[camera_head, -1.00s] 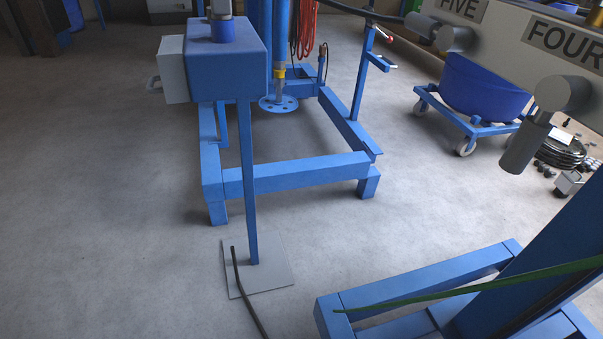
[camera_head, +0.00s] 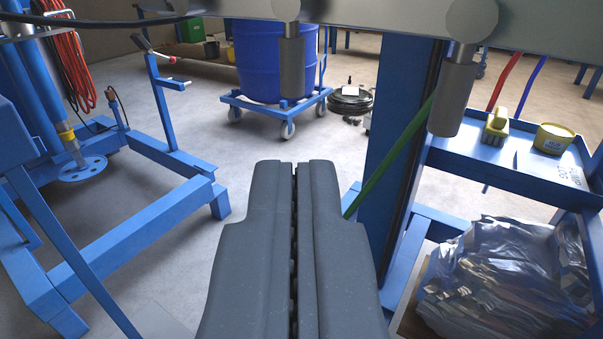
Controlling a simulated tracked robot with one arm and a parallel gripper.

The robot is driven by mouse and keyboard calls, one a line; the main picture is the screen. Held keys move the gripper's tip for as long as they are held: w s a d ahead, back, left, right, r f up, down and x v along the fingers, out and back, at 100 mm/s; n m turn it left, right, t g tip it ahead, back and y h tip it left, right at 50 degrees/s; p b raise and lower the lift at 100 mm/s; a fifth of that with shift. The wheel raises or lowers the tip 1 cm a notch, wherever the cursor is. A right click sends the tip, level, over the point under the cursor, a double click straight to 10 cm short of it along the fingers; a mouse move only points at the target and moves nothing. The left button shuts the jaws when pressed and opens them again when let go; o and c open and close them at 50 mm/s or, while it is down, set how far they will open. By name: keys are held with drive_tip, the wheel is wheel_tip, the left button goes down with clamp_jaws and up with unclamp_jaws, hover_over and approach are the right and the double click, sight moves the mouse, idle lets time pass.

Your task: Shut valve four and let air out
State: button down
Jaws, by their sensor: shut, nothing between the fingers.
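A grey pipe or panel (camera_head: 380,18) runs across the top of the view. Two grey valves hang from it, each with a round boss and a handle pointing down: one in the middle (camera_head: 292,68) and a nearer one on the right (camera_head: 452,98). Their number labels are out of view, so I cannot tell which is valve four. My gripper (camera_head: 304,165) is at the bottom middle, its dark fingers shut together and empty. It is below and between the two handles and looks apart from both.
A blue upright post (camera_head: 392,125) stands behind the valves with a green hose (camera_head: 388,165) beside it. A blue shelf (camera_head: 470,160) with a brush and tub is at right, a plastic-wrapped bundle (camera_head: 510,270) below. A blue frame (camera_head: 120,262) stands left. Floor between is open.

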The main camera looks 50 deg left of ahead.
sight(297, 72)
drive_tip(key=b+x, duration=0.1)
drive_tip(key=x, duration=1)
drive_tip(key=shift+w+a, duration=0.1)
